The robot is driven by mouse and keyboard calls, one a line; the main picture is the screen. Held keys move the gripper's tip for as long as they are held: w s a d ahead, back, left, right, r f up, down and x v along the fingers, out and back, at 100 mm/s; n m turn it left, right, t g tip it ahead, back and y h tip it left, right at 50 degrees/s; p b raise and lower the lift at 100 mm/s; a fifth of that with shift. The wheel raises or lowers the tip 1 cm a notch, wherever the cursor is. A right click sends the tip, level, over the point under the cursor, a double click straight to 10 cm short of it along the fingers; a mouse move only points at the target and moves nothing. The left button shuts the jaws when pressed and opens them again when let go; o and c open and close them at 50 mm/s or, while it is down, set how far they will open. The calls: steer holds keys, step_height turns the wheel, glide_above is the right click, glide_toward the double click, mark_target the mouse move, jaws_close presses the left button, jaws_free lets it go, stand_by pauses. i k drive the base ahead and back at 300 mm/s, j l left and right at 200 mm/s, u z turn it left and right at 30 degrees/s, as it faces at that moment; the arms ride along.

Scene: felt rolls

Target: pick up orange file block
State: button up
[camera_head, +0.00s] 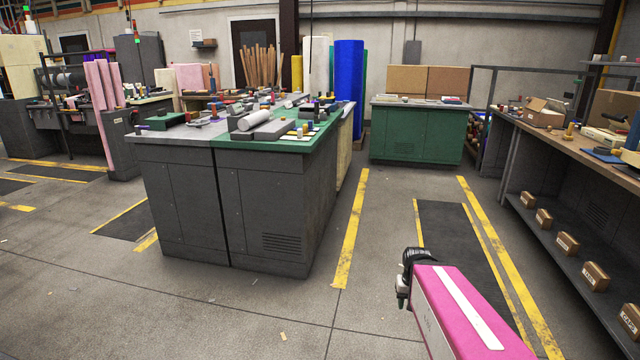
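I cannot make out an orange file block for certain; the small items on the benches are too small to tell apart. Tools and small blocks crowd the green-topped dark bench (272,215) at centre left. My gripper (402,298) is at the end of my pink arm at the lower right, out over the floor and apart from every bench. Its fingers are small and seen from behind, so I cannot tell whether they are open or shut. I see nothing held in it.
A green cabinet (415,137) stands at the back. A long shelf bench (540,140) runs along the right, with several brown boxes (567,243) below. Floor with yellow stripes (352,230) is clear between the benches.

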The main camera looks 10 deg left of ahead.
mark_target(215, 117)
steer(key=i+j+u, duration=0.1)
steer(key=i+u, duration=0.55)
steer(key=u, duration=0.15)
steer(key=i+u, duration=0.4)
steer(key=i+l+u, duration=0.15)
steer(key=u, duration=0.25)
steer(key=i+j+u, duration=0.15)
steer(key=i+u, duration=0.35)
steer(key=i+l+u, duration=0.1)
steer(key=i+u, duration=0.35)
steer(key=i, duration=0.25)
steer(key=i+j+z, duration=0.15)
steer(key=i+z, duration=0.2)
steer(key=i+j+z, duration=0.25)
steer(key=i+z, duration=0.15)
steer(key=i+j+z, duration=0.35)
steer(key=i+j, duration=0.05)
